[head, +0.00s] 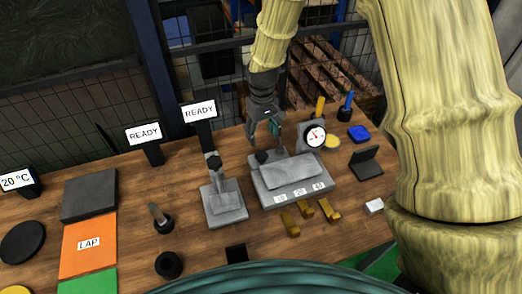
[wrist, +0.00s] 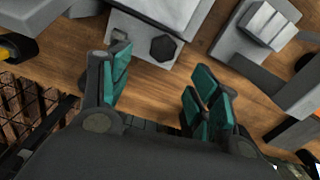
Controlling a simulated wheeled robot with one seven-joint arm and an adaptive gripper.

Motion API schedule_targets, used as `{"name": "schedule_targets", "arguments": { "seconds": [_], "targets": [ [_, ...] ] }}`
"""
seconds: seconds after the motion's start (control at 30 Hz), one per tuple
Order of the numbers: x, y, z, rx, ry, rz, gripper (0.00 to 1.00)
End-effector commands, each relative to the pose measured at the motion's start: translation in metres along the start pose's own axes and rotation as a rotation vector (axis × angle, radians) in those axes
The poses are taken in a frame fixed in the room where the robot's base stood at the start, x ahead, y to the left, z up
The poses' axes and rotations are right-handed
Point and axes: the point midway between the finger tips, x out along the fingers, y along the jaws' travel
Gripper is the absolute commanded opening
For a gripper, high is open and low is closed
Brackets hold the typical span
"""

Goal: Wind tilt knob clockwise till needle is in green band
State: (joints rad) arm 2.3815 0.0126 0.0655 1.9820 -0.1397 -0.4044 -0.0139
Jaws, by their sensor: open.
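A grey block fixture (head: 292,182) with a sloped top and number labels on its front stands on the bench. A black faceted knob (head: 261,157) sits at its left rear; the wrist view shows the knob (wrist: 163,48) beyond the fingertips, roughly between them in the picture. A round white dial gauge (head: 315,135) stands behind the block's right side; its needle and any green band are too small to read. My gripper (head: 265,139) is open and empty above the knob, its teal-padded fingers (wrist: 160,76) spread apart. No contact with the knob shows.
A grey stand with an upright post (head: 223,203) is close left of the block. Several brass pieces (head: 308,211) lie in front. A black angled holder (head: 367,163) and blue piece (head: 358,133) are at right. Bare wood (head: 190,188) shows left of the stand.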

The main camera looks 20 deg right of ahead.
Motion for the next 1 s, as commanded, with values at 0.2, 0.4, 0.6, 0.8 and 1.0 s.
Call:
{"name": "schedule_targets", "arguments": {
  "seconds": [0.2,0.4,0.6,0.8,1.0],
  "targets": [
    [0.023,-0.003,0.0,-0.005,-0.002,-0.001,0.62],
    [0.046,-0.002,0.0,-0.003,-0.003,-0.001,0.62],
    [0.067,-0.002,0.001,-0.002,-0.003,-0.001,0.62],
    [0.085,-0.001,0.0,-0.001,-0.001,0.0,0.62],
    [0.095,-0.001,0.001,0.0,0.0,0.0,0.62]
  ]
}}
